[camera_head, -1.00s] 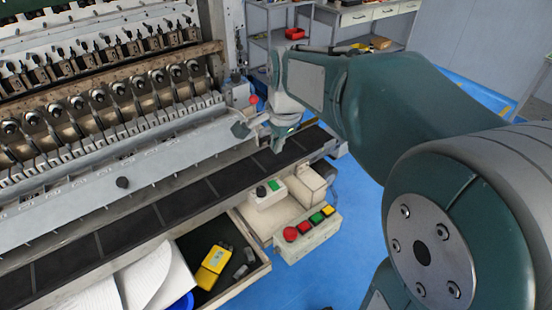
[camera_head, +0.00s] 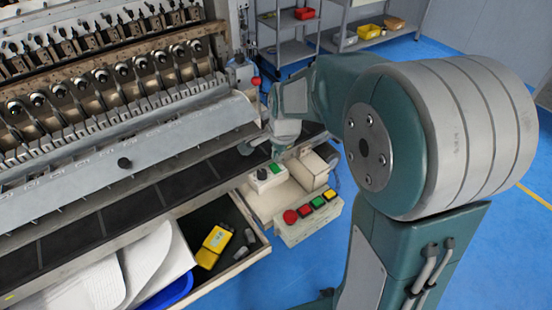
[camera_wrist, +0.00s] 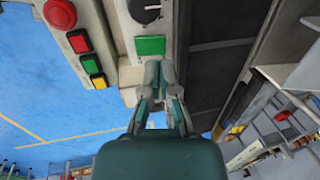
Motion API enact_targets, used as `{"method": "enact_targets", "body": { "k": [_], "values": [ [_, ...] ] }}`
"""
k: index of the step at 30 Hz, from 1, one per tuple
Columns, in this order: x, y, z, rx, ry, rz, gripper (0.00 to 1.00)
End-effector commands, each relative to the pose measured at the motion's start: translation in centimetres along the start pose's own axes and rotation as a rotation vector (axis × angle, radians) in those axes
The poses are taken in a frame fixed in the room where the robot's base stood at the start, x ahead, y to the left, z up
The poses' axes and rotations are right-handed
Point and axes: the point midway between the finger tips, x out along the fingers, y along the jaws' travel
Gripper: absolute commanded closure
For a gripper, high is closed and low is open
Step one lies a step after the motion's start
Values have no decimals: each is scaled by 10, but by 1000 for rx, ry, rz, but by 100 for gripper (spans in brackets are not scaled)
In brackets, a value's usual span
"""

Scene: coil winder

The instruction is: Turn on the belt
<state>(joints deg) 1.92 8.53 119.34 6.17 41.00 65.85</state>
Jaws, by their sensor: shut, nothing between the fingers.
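A small pale switch box (camera_head: 266,184) beside the belt carries a green button (camera_head: 276,169) and a dark knob (camera_head: 262,174). In the wrist view the green button (camera_wrist: 150,46) lies just beyond the fingertips of my gripper (camera_wrist: 158,66), with the knob (camera_wrist: 145,9) farther on. My gripper (camera_head: 276,154) is shut and empty, close to the green button; I cannot tell whether it touches. The black belt (camera_head: 140,212) runs along the machine's front. The wrist view shows the belt (camera_wrist: 212,75) to the right of the button.
A lower control panel (camera_head: 309,224) has a red mushroom button (camera_head: 290,216) and red, green and yellow square buttons. The winder (camera_head: 110,100) stands behind the belt. Blue floor (camera_head: 300,278) is clear in front.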

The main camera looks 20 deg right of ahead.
Motion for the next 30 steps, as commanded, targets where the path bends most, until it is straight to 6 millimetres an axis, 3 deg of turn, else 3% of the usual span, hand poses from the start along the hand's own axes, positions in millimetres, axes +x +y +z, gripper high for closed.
{"method": "enact_targets", "body": {
  "k": [6,30],
  "values": [
    [20,0,1,-1,-1,2,100],
    [27,1,1,-1,-5,62,100]
  ]
}}
